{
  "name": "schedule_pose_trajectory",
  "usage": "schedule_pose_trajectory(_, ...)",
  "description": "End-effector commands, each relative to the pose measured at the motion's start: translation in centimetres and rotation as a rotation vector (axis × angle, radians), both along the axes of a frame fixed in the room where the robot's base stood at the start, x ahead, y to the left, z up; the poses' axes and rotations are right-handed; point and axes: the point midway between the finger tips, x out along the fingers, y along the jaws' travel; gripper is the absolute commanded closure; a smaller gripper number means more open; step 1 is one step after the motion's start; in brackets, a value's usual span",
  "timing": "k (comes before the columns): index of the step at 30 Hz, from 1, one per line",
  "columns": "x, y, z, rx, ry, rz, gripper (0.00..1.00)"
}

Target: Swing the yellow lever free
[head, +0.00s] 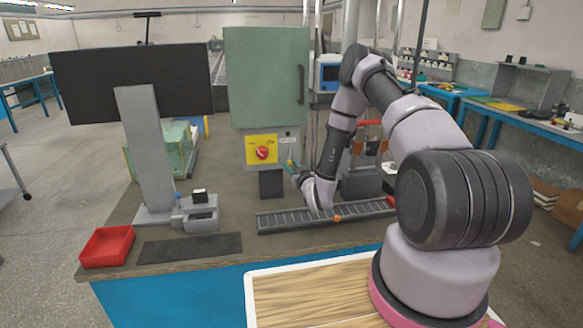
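A green cabinet (267,75) stands at the back of the bench. Below it is a yellow square plate (252,157) with a red rotary knob (262,153). A small yellow and teal piece (290,163) shows just right of the plate; it is too small to tell whether it is the yellow lever. My gripper (294,172) is low over the bench, right of the plate and close to this piece. Its fingers are small and partly hidden by my wrist, so I cannot see whether they are open or touching anything.
A grey slotted rail (285,219) runs along the bench below my wrist. A red tray (106,247), a dark mat (190,248) and a black monitor (130,82) on a grey post are to the left. Red-handled equipment (368,149) stands right of my forearm.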

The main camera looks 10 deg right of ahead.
Motion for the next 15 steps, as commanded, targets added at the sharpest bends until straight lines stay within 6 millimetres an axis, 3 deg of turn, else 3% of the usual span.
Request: schedule_pose_trajectory(15, 0.0, -1.2, 0.0, -0.230, -0.001, 0.001, 1.00)
